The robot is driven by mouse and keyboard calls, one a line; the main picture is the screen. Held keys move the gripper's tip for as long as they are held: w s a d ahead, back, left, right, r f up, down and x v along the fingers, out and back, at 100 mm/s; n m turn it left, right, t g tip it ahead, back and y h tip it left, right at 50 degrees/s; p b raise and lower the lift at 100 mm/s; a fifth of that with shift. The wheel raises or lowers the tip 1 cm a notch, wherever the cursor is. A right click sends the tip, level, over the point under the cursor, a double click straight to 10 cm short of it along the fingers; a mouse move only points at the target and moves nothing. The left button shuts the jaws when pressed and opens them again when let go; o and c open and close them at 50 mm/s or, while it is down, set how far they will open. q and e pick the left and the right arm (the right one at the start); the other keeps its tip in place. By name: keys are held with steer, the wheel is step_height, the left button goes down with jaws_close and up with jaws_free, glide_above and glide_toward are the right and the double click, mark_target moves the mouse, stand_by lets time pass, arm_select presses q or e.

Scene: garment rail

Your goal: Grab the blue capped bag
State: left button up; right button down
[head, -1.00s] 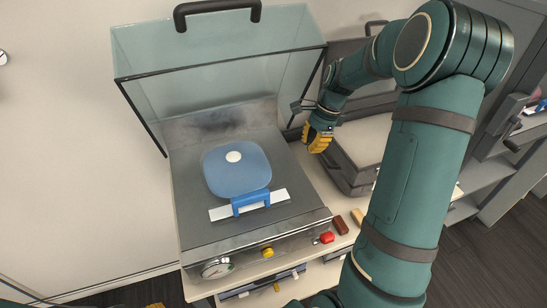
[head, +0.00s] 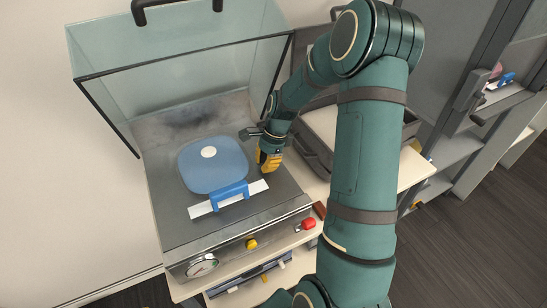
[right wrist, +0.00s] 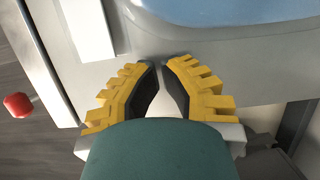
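The blue capped bag (head: 218,172) is a rounded, translucent blue shape with a white round cap. It lies flat on the metal bed of the clear-lidded machine, its front edge at a blue clip (head: 232,191) on a white bar (head: 258,187). My right gripper (head: 266,168) is just right of the bag, apart from it. In the right wrist view its yellow fingers (right wrist: 161,66) are a little apart with nothing between them, and the bag (right wrist: 225,8) shows at the top. Only a tiny yellow sliver, probably my left gripper (head: 145,306), shows at the bottom edge.
The machine's clear lid (head: 180,55) stands raised behind the bag. An open grey case (head: 315,150) stands to the right, behind my right arm. Shelves stand further right.

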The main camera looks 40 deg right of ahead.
mark_target(214, 181)
steer(key=shift+w+a, duration=0.1)
steer(key=shift+a, duration=0.05)
steer(key=w+a+p, duration=0.1)
steer(key=a, duration=0.4)
steer(key=w+a+p, duration=0.1)
steer(key=w+a, duration=0.1)
steer(key=a, duration=0.2)
steer(key=w+a+p, duration=0.1)
steer(key=a, duration=0.4)
steer(key=shift+w+a, duration=0.3)
